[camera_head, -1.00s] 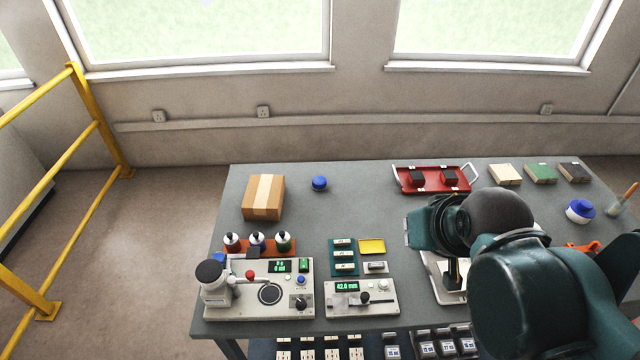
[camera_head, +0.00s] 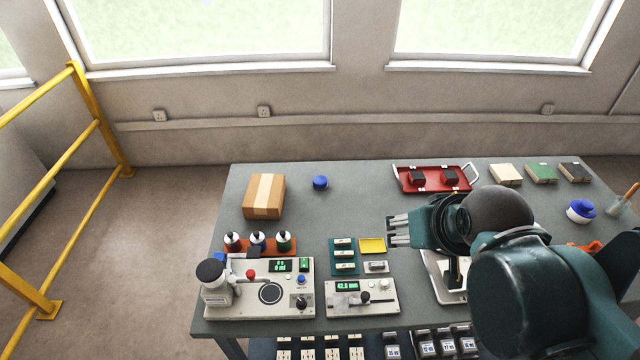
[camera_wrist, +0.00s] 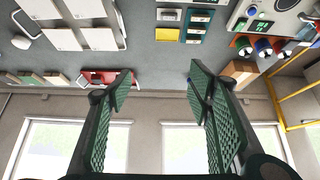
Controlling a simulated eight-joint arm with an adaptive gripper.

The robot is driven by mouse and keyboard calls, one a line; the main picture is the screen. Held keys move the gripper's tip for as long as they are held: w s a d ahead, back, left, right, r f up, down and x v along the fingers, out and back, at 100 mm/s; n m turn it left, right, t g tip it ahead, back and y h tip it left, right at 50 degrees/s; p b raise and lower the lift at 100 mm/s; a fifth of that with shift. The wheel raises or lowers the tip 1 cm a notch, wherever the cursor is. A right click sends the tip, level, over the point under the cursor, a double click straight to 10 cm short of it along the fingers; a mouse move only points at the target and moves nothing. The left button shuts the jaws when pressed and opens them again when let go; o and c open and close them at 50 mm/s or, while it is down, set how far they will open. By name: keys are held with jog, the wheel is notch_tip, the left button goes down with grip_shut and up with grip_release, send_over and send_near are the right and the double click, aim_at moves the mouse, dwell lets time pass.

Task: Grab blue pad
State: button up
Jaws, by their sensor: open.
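A small round blue pad (camera_head: 320,183) lies on the grey table toward the back, right of the cardboard box. In the wrist view, only a sliver of blue shows beside the tip of the right-hand finger; the rest seems hidden by it. My gripper (camera_head: 391,230) is over the right half of the table, its fingers pointing left, to the right of and nearer than the pad. In the wrist view, my gripper (camera_wrist: 160,82) is open, its two green ribbed fingers wide apart with nothing between them.
The cardboard box (camera_head: 264,196) stands left of the pad. A red tray (camera_head: 400,183) with black blocks is at the back right. A yellow tray (camera_head: 372,245) and testing devices (camera_head: 362,298) sit nearer the front. The table between pad and red tray is clear.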

jog(key=w+a+r+n+g, duration=0.1)
jog(key=w+r+n, duration=0.1)
jog(key=w, duration=0.4)
jog(key=w+a+r+n+g, duration=0.1)
jog(key=w+a+r+n, duration=0.1)
jog(key=w, duration=0.4)
jog(key=n+g+p, duration=0.3)
jog(key=n+g, duration=0.2)
jog(key=n, duration=0.8)
send_over(321, 180)
notch_tip(321, 180, down, 22)
jog(key=shift+s+d, duration=0.15)
jog(key=shift+f+n, duration=0.3)
jog(key=shift+f, duration=0.2)
jog(key=shift+f, duration=1.3)
jog(key=shift+a, duration=0.2)
